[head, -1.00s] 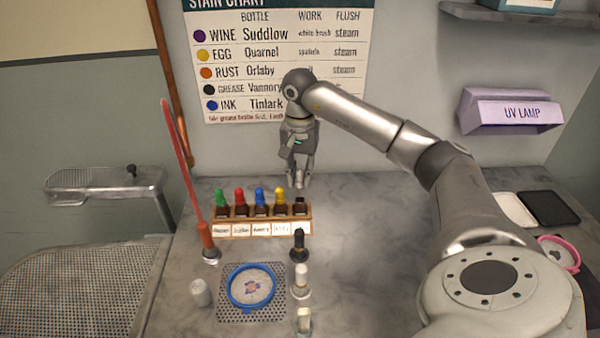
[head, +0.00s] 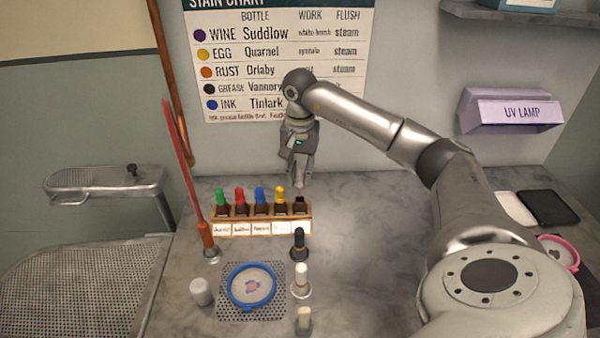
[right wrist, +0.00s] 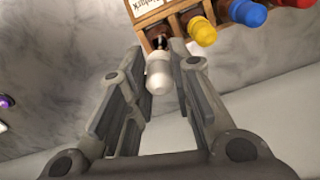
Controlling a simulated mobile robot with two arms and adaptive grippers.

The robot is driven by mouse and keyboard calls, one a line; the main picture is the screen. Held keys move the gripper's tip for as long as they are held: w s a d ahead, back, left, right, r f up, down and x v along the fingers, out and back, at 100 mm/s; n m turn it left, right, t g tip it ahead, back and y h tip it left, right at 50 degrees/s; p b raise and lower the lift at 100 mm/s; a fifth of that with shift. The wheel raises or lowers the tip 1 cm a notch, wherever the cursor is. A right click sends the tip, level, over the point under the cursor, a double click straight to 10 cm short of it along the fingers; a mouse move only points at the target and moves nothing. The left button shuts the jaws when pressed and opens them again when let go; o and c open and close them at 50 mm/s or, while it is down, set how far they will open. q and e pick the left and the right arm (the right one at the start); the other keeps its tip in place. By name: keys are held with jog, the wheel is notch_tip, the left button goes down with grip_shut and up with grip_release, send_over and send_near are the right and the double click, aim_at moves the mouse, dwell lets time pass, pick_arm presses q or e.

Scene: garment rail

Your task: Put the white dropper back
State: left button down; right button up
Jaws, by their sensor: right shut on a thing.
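The white dropper (right wrist: 158,76) has a rounded white bulb. It sits between the two fingers of my right gripper (right wrist: 160,54) in the right wrist view, and the gripper is shut on it. In the head view my right gripper (head: 301,184) points down over the right end of the wooden rack (head: 219,230), and I cannot pick out the dropper there. A dark bottle (head: 300,208) stands in the rack's right-end slot, just below the fingers. In the wrist view the dropper's lower end is close to the rack's end slot; I cannot tell how deep it goes. My left gripper is not in view.
Bottles with green (head: 221,196), red (head: 239,195), blue (head: 260,195) and yellow (head: 280,193) tops fill the other slots. A red rod (head: 182,172) leans left of the rack.

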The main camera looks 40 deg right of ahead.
jog(key=shift+f, duration=0.2)
jog(key=shift+f+b, duration=0.45)
jog(key=shift+f, duration=0.2)
jog(key=shift+f, duration=0.1)
jog(key=shift+f+b, duration=0.65)
jog(key=shift+f, duration=0.3)
jog(key=shift+f, duration=0.15)
dwell(0.4)
jog(key=shift+f+b, duration=0.35)
jog(key=shift+f, duration=0.1)
jog(key=o, duration=0.8)
